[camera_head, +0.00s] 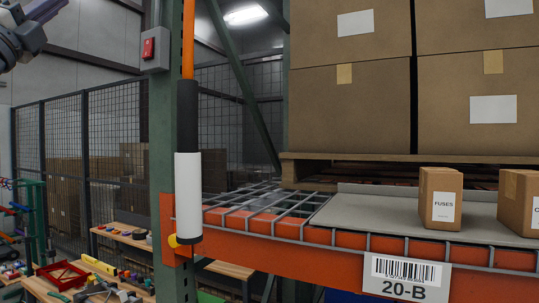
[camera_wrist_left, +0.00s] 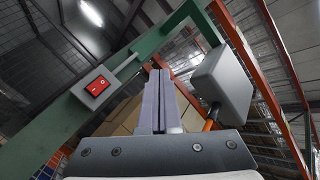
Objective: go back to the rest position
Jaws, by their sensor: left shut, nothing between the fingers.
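My left gripper (camera_wrist_left: 160,75) shows in the wrist view with its two pale purple fingers pressed together and nothing between them. Part of my left arm (camera_head: 22,38) shows at the top left corner of the head view, raised and apart from the green post (camera_head: 173,110). A red switch on a grey box (camera_head: 148,48) is fixed to that post. The red switch also shows in the left wrist view (camera_wrist_left: 97,86), left of the fingers. My right gripper is in neither view.
An orange rod with a black and white sleeve (camera_head: 187,190) hangs before the post. An orange rack beam (camera_head: 285,250) labelled 20-B carries a FUSES box (camera_head: 440,198). Large cartons (camera_head: 350,105) stand on a pallet behind. A workbench (camera_head: 90,280) with tools is lower left.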

